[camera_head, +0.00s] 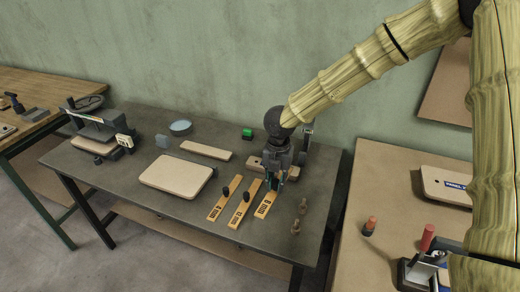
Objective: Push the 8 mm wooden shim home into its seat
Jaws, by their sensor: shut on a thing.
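Three yellow wooden shims with dark printed labels lie side by side on the dark table: the left shim (218,205), the middle shim (242,208) and the right shim (265,207). The labels are too small to read, so I cannot tell which is 8 mm. The left and middle shims have black knobs. My gripper (277,183) points down at the far end of the right shim and is shut on it there, with the grip itself partly hidden. At the table's left end, a dark fixture (92,122) holds a curved board. I cannot make out the seat.
A pale board (176,176) and a narrow wooden strip (206,150) lie left of my gripper. A wooden block (256,163) sits just behind it. Two small brown pegs (295,227) stand at the front right. A second table (345,240) is to the right.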

